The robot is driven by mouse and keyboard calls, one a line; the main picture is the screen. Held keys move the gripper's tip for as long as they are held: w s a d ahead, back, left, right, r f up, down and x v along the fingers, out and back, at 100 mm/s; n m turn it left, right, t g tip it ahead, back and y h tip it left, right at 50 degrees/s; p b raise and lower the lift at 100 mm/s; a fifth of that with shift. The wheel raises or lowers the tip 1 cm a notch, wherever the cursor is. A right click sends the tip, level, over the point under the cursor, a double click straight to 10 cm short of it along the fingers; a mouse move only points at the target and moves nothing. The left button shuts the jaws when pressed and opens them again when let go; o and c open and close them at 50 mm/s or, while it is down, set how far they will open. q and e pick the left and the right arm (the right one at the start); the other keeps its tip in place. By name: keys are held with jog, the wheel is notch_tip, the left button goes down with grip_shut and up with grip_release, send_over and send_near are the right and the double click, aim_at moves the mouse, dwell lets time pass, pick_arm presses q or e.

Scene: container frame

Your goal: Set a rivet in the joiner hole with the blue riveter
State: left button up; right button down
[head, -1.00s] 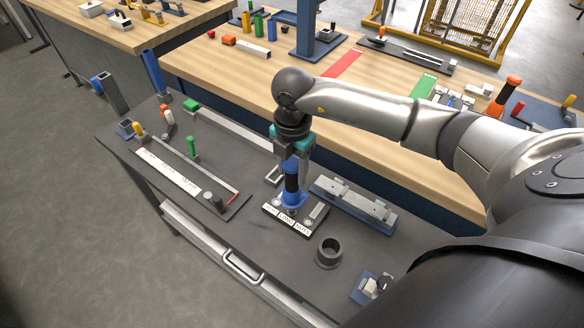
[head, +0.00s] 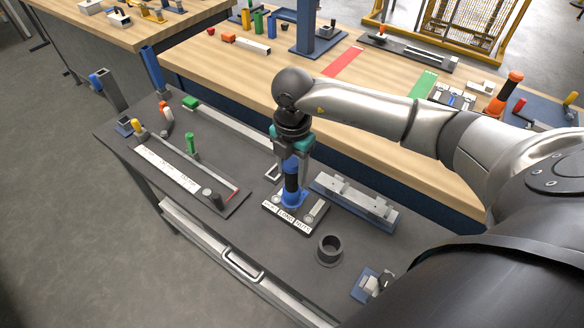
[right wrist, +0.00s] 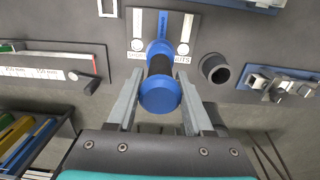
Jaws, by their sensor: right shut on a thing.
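The blue riveter (head: 291,186), with a black middle band, stands about upright over the small labelled tray (head: 318,212) on the dark cart top. My right gripper (head: 292,164) is shut around the riveter's upper part from above. In the right wrist view the riveter (right wrist: 160,96) sits between the two grey fingers, its nose towards the tray (right wrist: 192,22). Whether the nose touches the tray is hidden. A silver bar in a blue-based fixture (head: 354,203) lies just to the right; I cannot make out the joiner hole. My left gripper is not in view.
A black cup (head: 329,250) stands in front of the tray. A small blue-based clamp (head: 371,284) is near the front right. A ruler board (head: 185,172) with a green post (head: 192,145) lies to the left. A wooden bench (head: 310,90) runs behind the cart.

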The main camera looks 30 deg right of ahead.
jog(key=shift+f, duration=0.3)
jog(key=shift+r, duration=0.15)
notch_tip(320, 180, up, 8)
jog(key=p, duration=0.6)
jog(key=shift+f, duration=0.35)
